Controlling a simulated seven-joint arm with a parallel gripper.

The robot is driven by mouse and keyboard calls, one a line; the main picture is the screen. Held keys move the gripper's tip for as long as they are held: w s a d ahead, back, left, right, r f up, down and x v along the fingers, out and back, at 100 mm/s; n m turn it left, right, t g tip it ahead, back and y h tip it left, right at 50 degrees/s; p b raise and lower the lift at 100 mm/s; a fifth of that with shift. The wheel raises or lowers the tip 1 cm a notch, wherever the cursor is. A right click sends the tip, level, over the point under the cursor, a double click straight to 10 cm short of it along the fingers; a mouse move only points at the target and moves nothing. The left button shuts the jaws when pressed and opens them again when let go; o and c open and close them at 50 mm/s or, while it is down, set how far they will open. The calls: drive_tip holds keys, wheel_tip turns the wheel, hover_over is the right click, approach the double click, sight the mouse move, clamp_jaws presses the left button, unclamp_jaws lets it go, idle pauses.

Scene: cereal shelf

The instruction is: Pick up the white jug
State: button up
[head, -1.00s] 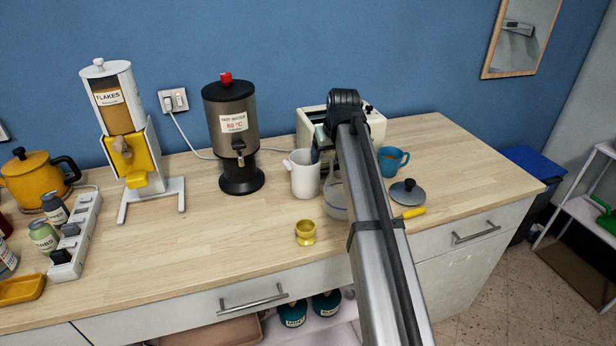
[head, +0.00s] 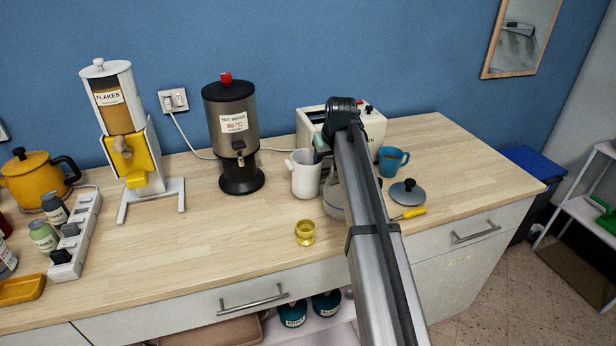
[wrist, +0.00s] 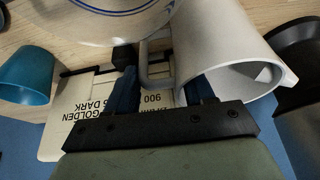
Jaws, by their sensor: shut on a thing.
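The white jug (head: 306,178) stands upright on the wooden counter, or very close to it, right of the hot-water dispenser; its spout faces left. In the wrist view the jug (wrist: 225,45) shows its open rim, with its handle (wrist: 146,65) on the left side. My gripper (head: 320,157) is at the jug's right, handle side. In the wrist view my gripper (wrist: 163,92) has its two blue fingers on either side of the handle area and is shut on the jug. The exact contact is partly hidden, and my arm covers the space to the right.
A white toaster (head: 372,128) stands close behind my gripper. A clear round vessel (head: 334,198) is partly hidden by my arm. A blue mug (head: 393,161), a grey lid (head: 408,192) and a yellow cup (head: 305,232) are nearby. The dispenser (head: 232,135) stands left.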

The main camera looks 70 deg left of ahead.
clamp_jaws()
drive_tip(key=shift+r, duration=0.15)
idle(0.4)
